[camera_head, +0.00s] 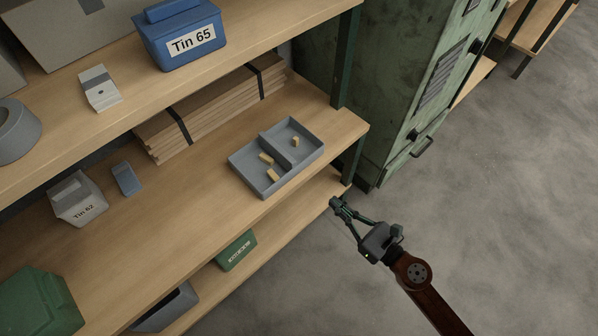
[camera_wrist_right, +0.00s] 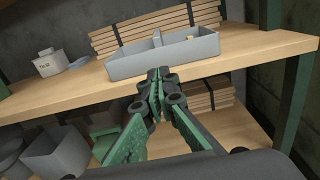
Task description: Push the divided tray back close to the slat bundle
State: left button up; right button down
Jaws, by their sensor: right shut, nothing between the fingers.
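The grey divided tray (camera_head: 264,184) sits on the middle shelf near its front edge, with a few small wooden blocks inside. The slat bundle (camera_head: 205,115), bound with dark straps, lies behind it at the back of that shelf, with a strip of bare shelf between them. My right gripper (camera_head: 336,203) is shut and empty in front of the shelf, apart from the tray. In the right wrist view the gripper (camera_wrist_right: 158,78) shows in front of the tray (camera_wrist_right: 165,57), with the slat bundle (camera_wrist_right: 150,22) behind. My left gripper is not in view.
Tin 62 (camera_head: 77,199) and a small blue item (camera_head: 126,179) stand left of the tray on the same shelf. Tin 65 (camera_head: 181,38) stands on the shelf above. A green shelf post (camera_head: 346,60) and a green cabinet (camera_head: 405,90) bound the right side. The floor in front is clear.

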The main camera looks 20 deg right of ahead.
jog(key=p, duration=0.3)
send_near(297, 167)
jog(key=x, duration=0.5)
jog(key=shift+w+a, duration=0.25)
jog(key=shift+a, duration=0.05)
jog(key=shift+w+a, duration=0.15)
jog(key=shift+w, duration=0.4)
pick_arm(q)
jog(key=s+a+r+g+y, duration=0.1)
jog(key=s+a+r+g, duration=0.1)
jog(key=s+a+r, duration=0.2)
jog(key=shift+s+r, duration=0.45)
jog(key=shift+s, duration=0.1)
